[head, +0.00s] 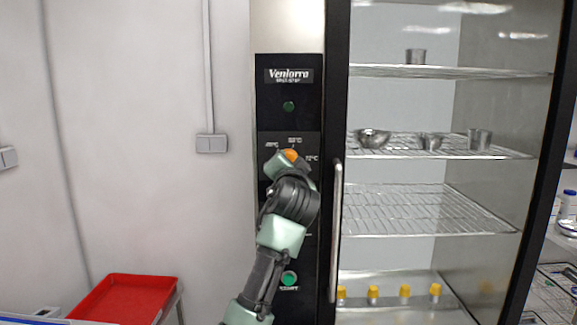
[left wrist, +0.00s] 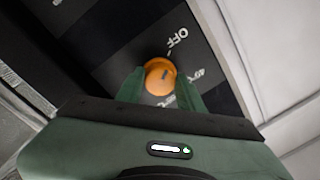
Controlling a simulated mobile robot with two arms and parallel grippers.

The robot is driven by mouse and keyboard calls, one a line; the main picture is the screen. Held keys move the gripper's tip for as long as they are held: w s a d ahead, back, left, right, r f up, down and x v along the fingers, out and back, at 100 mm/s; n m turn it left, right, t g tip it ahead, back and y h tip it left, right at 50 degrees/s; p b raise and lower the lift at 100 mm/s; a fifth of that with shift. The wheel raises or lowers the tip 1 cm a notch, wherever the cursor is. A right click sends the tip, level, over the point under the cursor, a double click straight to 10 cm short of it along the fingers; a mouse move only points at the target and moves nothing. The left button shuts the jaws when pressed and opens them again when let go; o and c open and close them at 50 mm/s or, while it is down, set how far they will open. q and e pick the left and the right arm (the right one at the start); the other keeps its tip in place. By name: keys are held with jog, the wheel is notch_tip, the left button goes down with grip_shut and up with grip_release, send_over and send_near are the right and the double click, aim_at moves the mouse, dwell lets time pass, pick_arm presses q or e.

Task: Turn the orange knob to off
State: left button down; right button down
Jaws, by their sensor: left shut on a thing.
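The orange knob (head: 290,155) sits on the black control panel, with temperature labels around it. In the left wrist view the knob (left wrist: 154,81) is between the two green fingers of my left gripper (left wrist: 160,90). The gripper is shut on it from both sides. An OFF label (left wrist: 177,38) shows just above and right of the knob. A dark mark shows on the knob's face; I cannot tell exactly which label it points to. In the head view my left gripper (head: 291,165) covers the panel around the knob. My right gripper is not in view.
A glass-door cabinet with a vertical handle (head: 336,230) stands right of the panel. It holds metal bowls, cups and yellow-capped bottles (head: 405,292). A green light (head: 289,106) is above the knob and a green button (head: 289,279) below. A red tray (head: 125,300) is lower left.

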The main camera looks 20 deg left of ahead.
pick_arm(q)
jog(key=shift+f, duration=0.15)
jog(key=c, duration=0.9)
grip_release()
jog(key=shift+s, duration=0.1)
jog(key=b+v, duration=0.2)
jog(key=v, duration=0.5)
jog(key=shift+s+d+b, duration=0.15)
jog(key=shift+s+b, duration=0.15)
